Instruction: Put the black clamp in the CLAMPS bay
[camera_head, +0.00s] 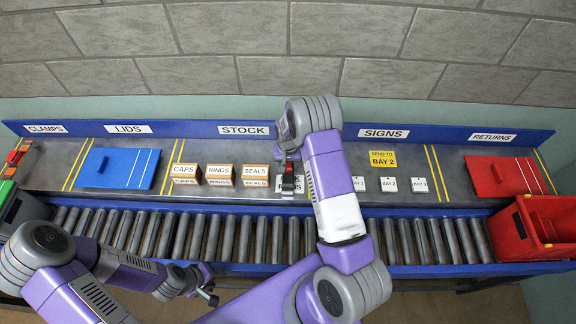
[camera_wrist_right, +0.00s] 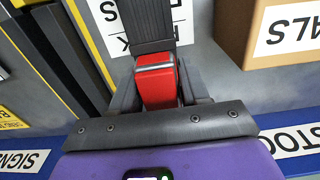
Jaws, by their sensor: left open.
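The black clamp (camera_head: 288,184), dark with a red part, is in the STOCK section, partly hidden by my right arm. In the right wrist view, its black ribbed bar (camera_wrist_right: 150,22) and red block (camera_wrist_right: 157,88) lie between the fingers of my right gripper (camera_wrist_right: 158,95). The fingers are close on both sides of the red block; whether they press on it is unclear. My left gripper (camera_head: 208,292) is open and empty in front of the rollers.
Boxes labelled CAPS (camera_head: 186,173), RINGS (camera_head: 220,174) and SEALS (camera_head: 255,175) stand left of the clamp. A blue lid (camera_head: 119,168) lies in LIDS. White sign cards (camera_head: 388,184) stand to the right. A red crate (camera_head: 545,225) is at right. The rollers (camera_head: 230,240) look clear.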

